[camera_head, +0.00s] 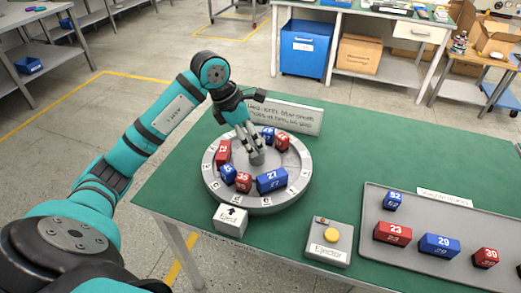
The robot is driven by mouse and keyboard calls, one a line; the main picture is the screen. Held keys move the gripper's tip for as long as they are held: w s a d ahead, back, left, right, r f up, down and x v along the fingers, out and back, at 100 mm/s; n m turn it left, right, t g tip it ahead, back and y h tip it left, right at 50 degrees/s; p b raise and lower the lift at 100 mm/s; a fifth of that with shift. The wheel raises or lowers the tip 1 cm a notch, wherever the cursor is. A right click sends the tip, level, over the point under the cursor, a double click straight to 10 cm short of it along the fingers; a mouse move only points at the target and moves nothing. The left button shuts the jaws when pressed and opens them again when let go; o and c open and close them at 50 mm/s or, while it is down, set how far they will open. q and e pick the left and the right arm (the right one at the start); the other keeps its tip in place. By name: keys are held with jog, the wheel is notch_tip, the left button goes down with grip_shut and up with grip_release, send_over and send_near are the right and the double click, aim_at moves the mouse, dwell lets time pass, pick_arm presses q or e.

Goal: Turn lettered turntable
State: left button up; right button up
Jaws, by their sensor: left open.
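The round grey turntable (215,193) stands on the green table, with small marks around its rim. Several red and blue numbered blocks sit on it, among them a blue block 27 (271,181), a red block 35 (243,182) and further blocks on the far side. My left gripper (256,150) reaches down over the turntable's middle, close to the grey centre knob (257,157). Its fingers are open; I cannot tell whether they touch the knob. A white box marked Eject (230,219) with an arrow stands at the turntable's front edge. My right gripper is not in view.
An ejector box (328,243) with a yellow button stands right of the turntable. A grey tray (400,262) with several numbered blocks lies at the right. A sign (290,117) stands behind the turntable. Green table surface (350,150) is clear at the back right.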

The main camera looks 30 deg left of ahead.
aim_at(265, 158)
pick_arm(q)
jog(key=x, duration=0.6)
jog(key=shift+f, duration=0.1)
jog(key=shift+c, duration=0.3)
grip_shut()
